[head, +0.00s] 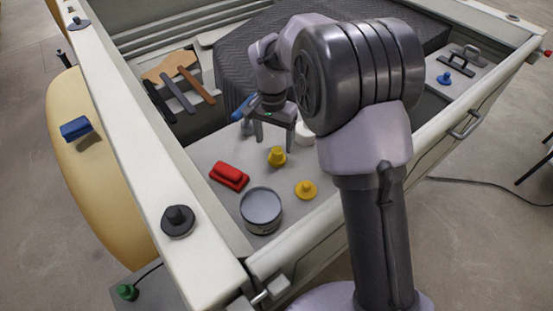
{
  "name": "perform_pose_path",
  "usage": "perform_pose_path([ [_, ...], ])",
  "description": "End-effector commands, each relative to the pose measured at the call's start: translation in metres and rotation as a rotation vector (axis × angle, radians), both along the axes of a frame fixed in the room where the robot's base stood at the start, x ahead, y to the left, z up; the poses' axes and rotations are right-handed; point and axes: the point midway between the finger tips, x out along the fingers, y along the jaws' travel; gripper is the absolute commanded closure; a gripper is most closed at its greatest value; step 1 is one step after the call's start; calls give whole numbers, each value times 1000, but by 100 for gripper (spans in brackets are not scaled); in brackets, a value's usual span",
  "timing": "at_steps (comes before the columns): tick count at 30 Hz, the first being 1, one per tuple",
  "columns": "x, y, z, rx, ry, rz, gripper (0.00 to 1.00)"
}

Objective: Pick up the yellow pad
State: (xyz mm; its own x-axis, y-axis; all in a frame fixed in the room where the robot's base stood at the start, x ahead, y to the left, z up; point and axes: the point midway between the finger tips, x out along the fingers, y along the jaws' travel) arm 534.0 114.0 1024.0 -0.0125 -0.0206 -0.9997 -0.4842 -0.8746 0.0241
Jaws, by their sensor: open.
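The yellow pad (305,190), a round disc with a knob on top, lies on the light panel right of a grey tin. A second yellow piece (277,157), taller and cone-like, stands behind it to the left. My gripper (274,140) points down with its fingers apart, just behind and above the cone-like piece and farther back than the pad. Nothing shows between the fingers.
A red block (229,176) and the grey tin (261,208) stand nearby. A white round thing (304,133) is partly hidden by my arm. Pale walls (135,160) enclose the panel, with a black knobbed pad (178,220) on the left rim. Dark quilted cloth (245,55) lies behind.

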Motion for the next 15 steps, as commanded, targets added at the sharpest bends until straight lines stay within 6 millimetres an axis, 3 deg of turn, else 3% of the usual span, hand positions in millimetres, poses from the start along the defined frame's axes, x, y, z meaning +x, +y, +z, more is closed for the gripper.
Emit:
perform_pose_path([
  [5,-1,-1,-17,0,1,-1,28],
  [12,-4,-6,-61,0,1,-1,28],
  [15,-4,-6,-61,0,-1,-1,28],
])
